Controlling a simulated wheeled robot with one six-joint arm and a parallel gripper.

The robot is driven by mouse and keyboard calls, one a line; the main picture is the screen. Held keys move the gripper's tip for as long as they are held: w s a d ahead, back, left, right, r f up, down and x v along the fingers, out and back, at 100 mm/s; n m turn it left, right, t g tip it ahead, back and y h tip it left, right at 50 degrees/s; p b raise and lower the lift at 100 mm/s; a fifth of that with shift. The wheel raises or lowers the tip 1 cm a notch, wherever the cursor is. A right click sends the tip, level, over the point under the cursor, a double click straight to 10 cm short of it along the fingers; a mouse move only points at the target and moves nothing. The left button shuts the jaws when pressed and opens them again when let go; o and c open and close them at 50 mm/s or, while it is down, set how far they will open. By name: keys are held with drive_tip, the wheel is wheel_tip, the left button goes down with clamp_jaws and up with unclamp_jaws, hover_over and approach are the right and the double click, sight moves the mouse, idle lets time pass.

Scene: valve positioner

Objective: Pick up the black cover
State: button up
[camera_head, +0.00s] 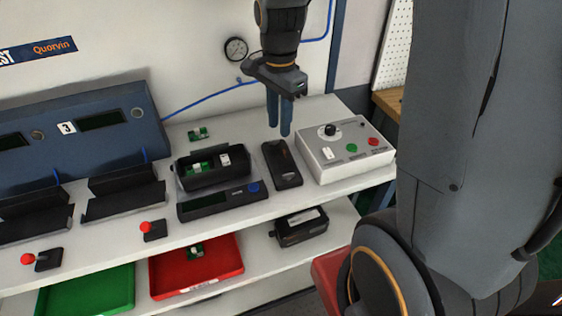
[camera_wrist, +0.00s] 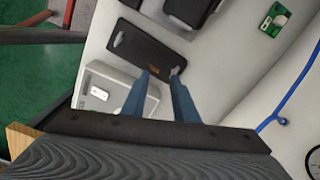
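The black cover (camera_head: 281,168) lies flat on the white bench top, between an open black housing and a grey control box. It also shows in the wrist view (camera_wrist: 140,48), as a dark plate with a notch at its left end and a small orange mark. My gripper (camera_head: 279,132) points down above the cover's far end. Its two blue fingers are apart with nothing between them. In the wrist view the fingertips (camera_wrist: 160,75) overlap the cover's lower edge. I cannot tell the exact height, but no contact shows.
The control box (camera_head: 344,152) with knob and buttons stands close to the right. The open housing (camera_head: 211,171) with green boards stands to the left, behind a small display unit (camera_head: 222,201). A small green board (camera_head: 198,134) lies behind. A lower shelf holds a red tray (camera_head: 170,282).

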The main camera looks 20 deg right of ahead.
sight(274, 140)
drive_tip(key=w+m, duration=0.1)
drive_tip(key=w+f+m, duration=0.1)
drive_tip(key=m, duration=0.1)
drive_tip(key=w+m, duration=0.1)
drive_tip(key=shift+w+d+f+m+p, duration=0.1)
drive_tip(key=shift+w+f+m+p, duration=0.05)
drive_tip(key=shift+f+m+p, duration=0.2)
drive_tip(key=shift+w+a+f+p, duration=0.15)
drive_tip(key=shift+f+p, duration=0.3)
drive_tip(key=shift+f, duration=0.95)
drive_tip(key=shift+a+f+p, duration=0.1)
drive_tip(key=shift+f+p, duration=0.3)
drive_tip(key=shift+f, duration=1)
drive_tip(key=shift+c, duration=0.6)
clamp_jaws()
